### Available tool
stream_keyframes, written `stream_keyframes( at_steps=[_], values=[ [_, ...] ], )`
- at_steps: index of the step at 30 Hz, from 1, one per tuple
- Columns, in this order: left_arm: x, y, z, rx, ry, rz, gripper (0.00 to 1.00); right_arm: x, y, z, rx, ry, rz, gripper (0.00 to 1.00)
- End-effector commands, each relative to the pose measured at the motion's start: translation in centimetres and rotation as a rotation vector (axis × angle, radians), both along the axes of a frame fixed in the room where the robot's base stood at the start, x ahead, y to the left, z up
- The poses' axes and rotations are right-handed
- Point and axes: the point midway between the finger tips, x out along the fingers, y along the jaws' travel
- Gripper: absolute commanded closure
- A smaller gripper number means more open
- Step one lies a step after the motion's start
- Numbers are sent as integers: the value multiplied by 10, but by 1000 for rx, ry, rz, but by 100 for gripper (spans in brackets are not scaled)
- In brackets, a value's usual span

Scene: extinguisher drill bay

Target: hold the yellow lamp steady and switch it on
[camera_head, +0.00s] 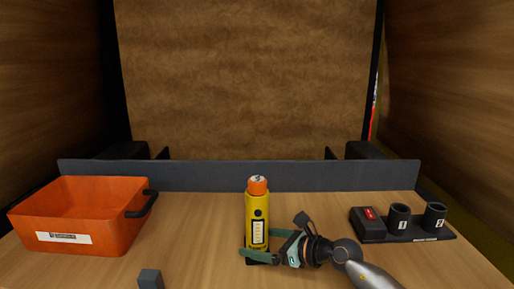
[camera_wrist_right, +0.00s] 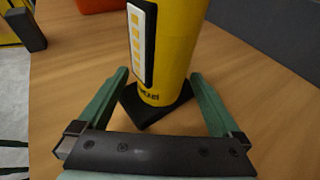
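The yellow lamp (camera_head: 257,214) stands upright near the middle of the table, with an orange cap, a dark round spot and a pale panel on its front. In the right wrist view the lower part of the lamp (camera_wrist_right: 167,50) and its dark square foot (camera_wrist_right: 150,110) show; the top is cut off. My right gripper (camera_head: 270,244) comes in from the right, low on the lamp. In the wrist view its green fingers (camera_wrist_right: 159,72) are apart, one on each side of the lamp, with narrow gaps. My left gripper does not clearly show.
An orange bin (camera_head: 80,237) with a dark handle stands at the left. At the right a black holder has a box with a red switch (camera_head: 368,222) and cups marked 1 (camera_head: 399,222) and 2 (camera_head: 433,220). A grey panel (camera_head: 200,177) closes the back. A small dark block (camera_head: 150,279) shows at the front edge.

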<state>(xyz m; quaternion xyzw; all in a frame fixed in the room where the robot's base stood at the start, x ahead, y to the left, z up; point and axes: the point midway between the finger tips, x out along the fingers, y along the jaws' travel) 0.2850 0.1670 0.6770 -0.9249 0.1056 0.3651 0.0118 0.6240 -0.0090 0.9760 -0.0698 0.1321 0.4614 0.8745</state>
Motion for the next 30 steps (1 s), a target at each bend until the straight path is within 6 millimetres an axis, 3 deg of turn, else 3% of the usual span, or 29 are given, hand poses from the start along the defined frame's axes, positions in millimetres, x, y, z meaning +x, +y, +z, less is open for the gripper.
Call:
stream_keyframes(
  at_steps=[2, 22, 30],
  values=[
    [0, 0, 0, -1, -1, -1, 24, 0, 0, 0, 0, 0, 0, 8],
    [2, -1, 2, -1, -7, -1, 24, 0, 0, 0, -1, 1, 0, 82],
    [2, -1, 2, -1, -7, -1, 54, 0, -1, 0, -1, 1, 0, 82]
  ],
)
